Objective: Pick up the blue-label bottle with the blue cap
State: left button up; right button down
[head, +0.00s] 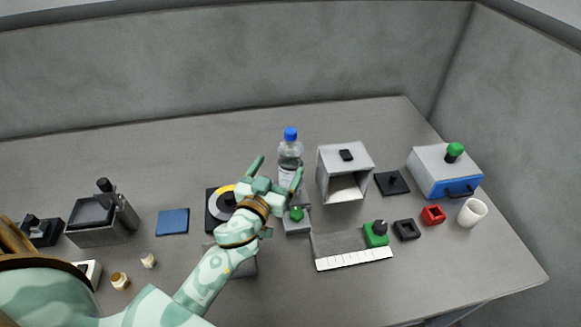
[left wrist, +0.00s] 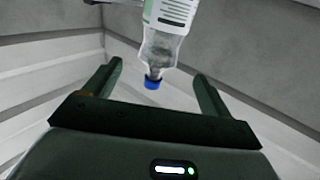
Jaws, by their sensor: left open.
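A clear bottle with a blue cap (head: 290,146) stands upright near the middle of the table. In the left wrist view the bottle (left wrist: 160,48) appears upside down, cap towards my gripper; its visible label is white with a green strip and dark print. My left gripper (head: 277,168) is open and empty, its fingers pointing towards the back of the table. In the head view one finger overlaps the bottle's lower part. In the left wrist view the cap lies between the open fingers (left wrist: 158,72), apart from both. My right gripper is not in view.
A grey open-fronted box (head: 345,158) stands close right of the bottle. A black-and-yellow disc device (head: 218,208) and a small block with a green knob (head: 296,216) lie near my gripper. A blue-fronted box (head: 440,173) stands farther right. The table behind the bottle is clear.

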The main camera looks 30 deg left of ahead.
aim_at(293, 144)
pick_arm(q)
jog(key=w, duration=0.9)
jog(key=shift+w+a, duration=0.35)
jog(key=shift+w, duration=0.05)
jog(key=shift+s, duration=0.1)
jog(key=c, duration=1.4)
grip_shut()
jog(key=shift+r, duration=0.2)
